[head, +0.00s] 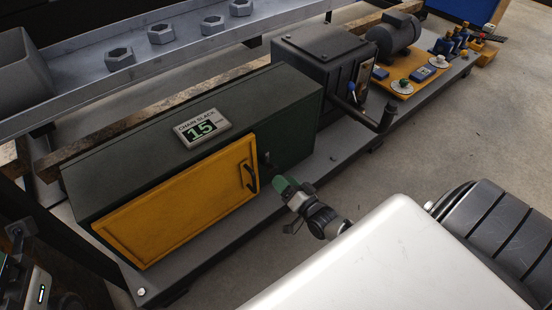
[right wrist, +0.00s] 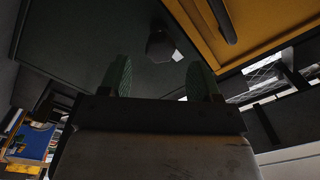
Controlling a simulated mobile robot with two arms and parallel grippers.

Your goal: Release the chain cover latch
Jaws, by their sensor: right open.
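The chain cover is a dark green housing (head: 290,118) with a yellow door (head: 185,205) that looks closed and has a black handle (head: 249,177). A small dark latch (head: 267,161) sits on the green face just right of the door. In the right wrist view a dark rounded knob (right wrist: 160,44), apparently this latch, lies ahead between the fingertips. My right gripper (head: 281,185) has green fingertips and is just in front of the latch. In the right wrist view its fingers (right wrist: 158,80) are apart with nothing between them. Part of my left arm shows at the lower left; its jaws are not clear.
A display reading 15 (head: 202,128) sits on the cover top. A dark gearbox (head: 322,62) with a crank handle (head: 372,112) stands to the right, beside a motor (head: 395,36). A grey tray with hex nuts (head: 161,33) runs behind. The floor at right is clear.

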